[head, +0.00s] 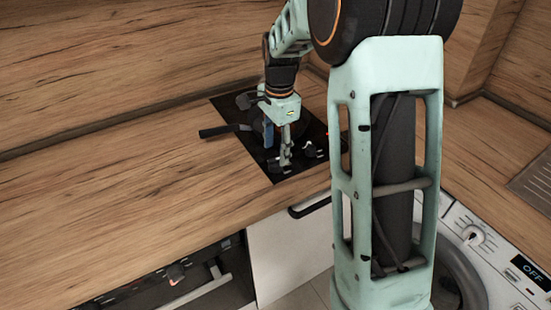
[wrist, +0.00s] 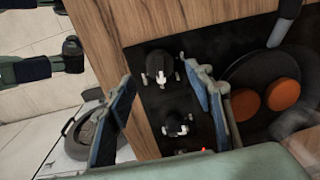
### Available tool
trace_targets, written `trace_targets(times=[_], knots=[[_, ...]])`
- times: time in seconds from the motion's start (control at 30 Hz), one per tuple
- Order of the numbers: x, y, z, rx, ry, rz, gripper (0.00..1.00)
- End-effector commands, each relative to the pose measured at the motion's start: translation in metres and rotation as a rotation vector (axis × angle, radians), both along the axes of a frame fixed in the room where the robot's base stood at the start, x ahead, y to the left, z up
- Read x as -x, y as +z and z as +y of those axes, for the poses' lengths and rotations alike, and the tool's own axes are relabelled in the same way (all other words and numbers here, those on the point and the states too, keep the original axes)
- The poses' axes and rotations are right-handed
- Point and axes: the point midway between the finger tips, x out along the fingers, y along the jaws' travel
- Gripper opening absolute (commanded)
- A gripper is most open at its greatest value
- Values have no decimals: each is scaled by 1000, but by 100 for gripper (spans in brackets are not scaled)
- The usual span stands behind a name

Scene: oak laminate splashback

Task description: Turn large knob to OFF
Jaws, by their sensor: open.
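A black hob (head: 245,135) is set in the wooden worktop and carries dark knobs with pale marks. In the wrist view, one knob (wrist: 160,68) appears between my open fingers, and another knob (wrist: 177,125) is lower down. The upper one looks slightly larger. In the head view a knob (head: 309,151) shows right of the fingers. My gripper (head: 286,160) points down over the hob's front part; its fingers (wrist: 160,76) are apart, and I cannot tell whether they touch a knob. A white washing machine has a round knob (head: 472,236) and a display (head: 530,272) reading OFF.
A dark pan (wrist: 238,75) with two orange round pieces (wrist: 282,94) sits on the hob beside my right finger. Its black handle (head: 222,131) points left in the head view. A red light (wrist: 204,150) glows on the hob. The worktop (head: 120,180) at left is clear.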

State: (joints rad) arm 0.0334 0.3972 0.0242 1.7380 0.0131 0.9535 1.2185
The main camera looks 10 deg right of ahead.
Motion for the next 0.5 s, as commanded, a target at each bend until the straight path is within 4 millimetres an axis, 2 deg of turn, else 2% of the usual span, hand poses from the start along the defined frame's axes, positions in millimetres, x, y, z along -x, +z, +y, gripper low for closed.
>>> trace_targets(times=[0.03,0.2,0.5], knots=[[0,-11,0,0,0,4,48],[-1,-34,0,1,0,2,48],[-2,-45,1,1,1,0,48]])
